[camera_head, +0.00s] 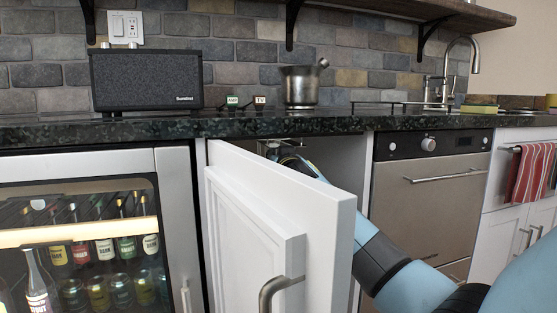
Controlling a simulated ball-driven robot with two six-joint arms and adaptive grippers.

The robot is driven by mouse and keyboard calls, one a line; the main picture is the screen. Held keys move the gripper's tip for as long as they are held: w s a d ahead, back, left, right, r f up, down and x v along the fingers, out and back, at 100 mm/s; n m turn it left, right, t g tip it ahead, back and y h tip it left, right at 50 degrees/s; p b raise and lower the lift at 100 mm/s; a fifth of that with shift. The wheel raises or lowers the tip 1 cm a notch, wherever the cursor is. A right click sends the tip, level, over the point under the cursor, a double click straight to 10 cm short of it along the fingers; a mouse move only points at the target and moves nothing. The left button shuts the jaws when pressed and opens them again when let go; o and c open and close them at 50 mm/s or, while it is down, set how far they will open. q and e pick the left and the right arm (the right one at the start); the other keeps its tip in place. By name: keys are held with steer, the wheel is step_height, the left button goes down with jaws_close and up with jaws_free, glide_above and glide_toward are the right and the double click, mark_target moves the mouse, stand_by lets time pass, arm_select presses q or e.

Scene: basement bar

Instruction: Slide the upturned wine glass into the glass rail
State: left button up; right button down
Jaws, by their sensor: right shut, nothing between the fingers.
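My right arm reaches from the lower right into the open cabinet, behind its white door (277,222). My right gripper (285,156) is shut and empty, high in the opening just under the counter; the door's top edge hides part of it. Metal pieces (268,147) under the counter beside the gripper look like part of the glass rail, but they are small and partly covered. I cannot make out the wine glass; the door hides most of the cabinet's inside. My left gripper is not in view.
The door stands open toward me, with a metal handle (279,290). A glass-front bottle fridge (172,215) is to its left and a steel appliance (432,200) to its right. The dark counter (225,124) above holds a speaker (147,80) and a metal pot (301,87).

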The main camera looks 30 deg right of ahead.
steer(key=shift+w+d+r, duration=0.1)
steer(key=shift+r, duration=0.35)
steer(key=shift+f+b, duration=0.3)
steer(key=shift+f, duration=0.1)
steer(key=c, duration=1.4)
jaws_free()
steer(key=shift+f, duration=0.15)
